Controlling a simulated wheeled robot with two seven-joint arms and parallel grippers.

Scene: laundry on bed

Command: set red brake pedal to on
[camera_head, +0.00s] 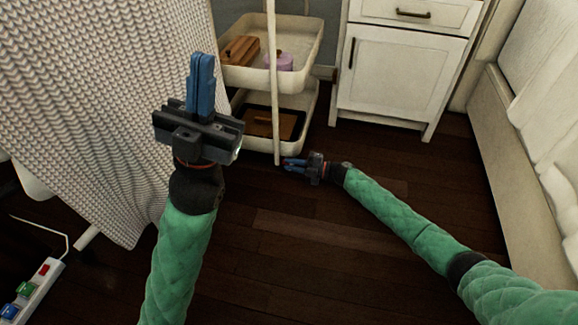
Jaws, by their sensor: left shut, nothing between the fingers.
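My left gripper (201,62) points up in front of the hanging knitted cloth, with its blue fingers closed together and empty. My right gripper (287,165) is low near the floor, at the foot of the white cart's front post (273,100). Its small blue fingers are beside the post's lower end; I cannot tell whether they touch it or how far apart they are. I cannot make out a red brake pedal clearly; the cart's foot is small and partly hidden by my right gripper.
The two-tier cart holds a brown wooden item (239,50), a purple item (279,62) and a brown item below (272,124). A knitted cloth (90,100) hangs left. A white cabinet (400,75) stands behind. A power strip (38,285) lies lower left. The middle floor is clear.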

